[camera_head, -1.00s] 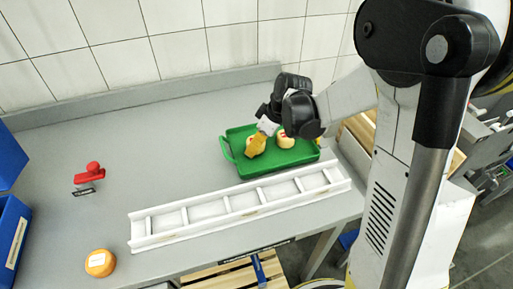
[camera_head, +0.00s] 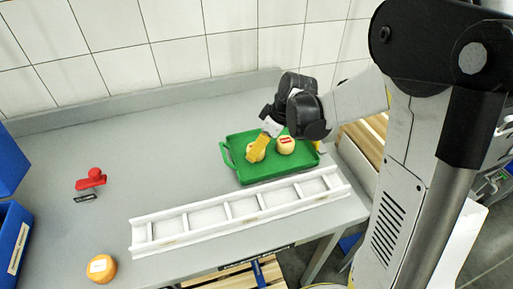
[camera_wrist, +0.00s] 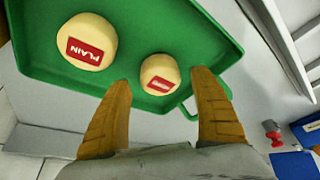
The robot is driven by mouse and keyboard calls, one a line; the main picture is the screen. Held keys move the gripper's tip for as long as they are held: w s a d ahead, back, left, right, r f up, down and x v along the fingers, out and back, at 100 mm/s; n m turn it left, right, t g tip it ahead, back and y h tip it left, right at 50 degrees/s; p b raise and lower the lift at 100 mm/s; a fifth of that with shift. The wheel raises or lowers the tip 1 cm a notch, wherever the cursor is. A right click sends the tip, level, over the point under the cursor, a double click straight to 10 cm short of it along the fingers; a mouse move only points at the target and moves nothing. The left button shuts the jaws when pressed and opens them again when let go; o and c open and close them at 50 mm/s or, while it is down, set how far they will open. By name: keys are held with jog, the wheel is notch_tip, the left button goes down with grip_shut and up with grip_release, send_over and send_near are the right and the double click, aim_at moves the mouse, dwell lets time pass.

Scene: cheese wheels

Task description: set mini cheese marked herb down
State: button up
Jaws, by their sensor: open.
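A green tray (camera_head: 240,144) on the grey table holds two small pale-yellow cheeses with red labels. The right cheese (camera_head: 285,146) reads PLAIN in the wrist view (camera_wrist: 84,34). The left cheese (camera_head: 254,154) lies near the tray's handle side; its red label also shows in the wrist view (camera_wrist: 152,76), but its text is too small to read. My gripper (camera_wrist: 162,80) is open, with its yellow fingers apart on either side of the left cheese in that view. In the head view, my gripper (camera_head: 262,146) is at the left cheese and partly covers it.
A white divided rack (camera_head: 235,209) with empty compartments lies in front of the tray. An orange cheese wheel (camera_head: 101,268) sits at the front left. A red stamp-like object (camera_head: 91,179) stands at left, near blue bins (camera_head: 12,240). The table between is clear.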

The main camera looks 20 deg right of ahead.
jog(key=p+v, duration=0.3)
jog(key=v, duration=0.6)
jog(key=s+a+r+m+t+h, duration=0.1)
jog(key=s+r+m+t, duration=0.1)
jog(key=s, duration=0.6)
jog(key=s+a+r+m+t+h, duration=0.2)
jog(key=s+r+m, duration=0.3)
jog(key=s+m, duration=0.2)
jog(key=shift+s, duration=0.95)
jog(key=shift+r, duration=0.15)
